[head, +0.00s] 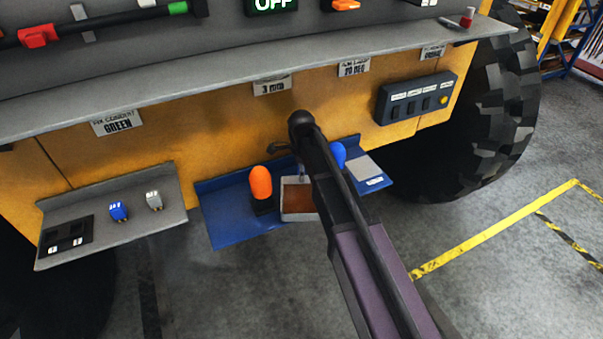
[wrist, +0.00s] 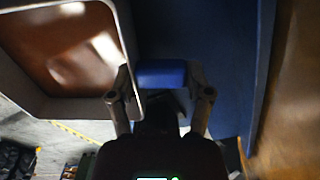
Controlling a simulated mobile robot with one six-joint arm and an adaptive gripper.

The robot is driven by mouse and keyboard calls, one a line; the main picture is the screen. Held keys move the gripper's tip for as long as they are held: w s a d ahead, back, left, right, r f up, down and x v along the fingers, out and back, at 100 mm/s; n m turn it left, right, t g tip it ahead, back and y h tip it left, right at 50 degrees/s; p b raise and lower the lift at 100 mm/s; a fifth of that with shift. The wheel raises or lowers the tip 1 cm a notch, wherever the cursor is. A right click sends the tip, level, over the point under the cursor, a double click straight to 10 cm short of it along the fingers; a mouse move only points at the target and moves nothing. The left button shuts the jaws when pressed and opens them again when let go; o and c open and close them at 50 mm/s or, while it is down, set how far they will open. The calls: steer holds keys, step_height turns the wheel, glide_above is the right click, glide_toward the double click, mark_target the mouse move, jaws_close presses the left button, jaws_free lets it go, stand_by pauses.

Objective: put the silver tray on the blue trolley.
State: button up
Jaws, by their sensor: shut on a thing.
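The silver tray (head: 297,217) has a grey rim and a brown inside. A blue block (wrist: 160,72) shows between the fingers. My arm hides most of the gripper in the head view.
An orange knob (head: 260,182) stands left of the tray, and a blue knob (head: 338,153) right of it. A grey plate (head: 363,168) lies at the platform's right end. A grey shelf (head: 150,228) with small switches is at left, a large tyre (head: 480,125) at right.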

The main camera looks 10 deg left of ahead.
steer(key=o, duration=1.3)
steer(key=shift+r, duration=0.15)
step_height(320, 180, up, 12)
steer(key=p, duration=1.2)
steer(key=shift+o, duration=0.2)
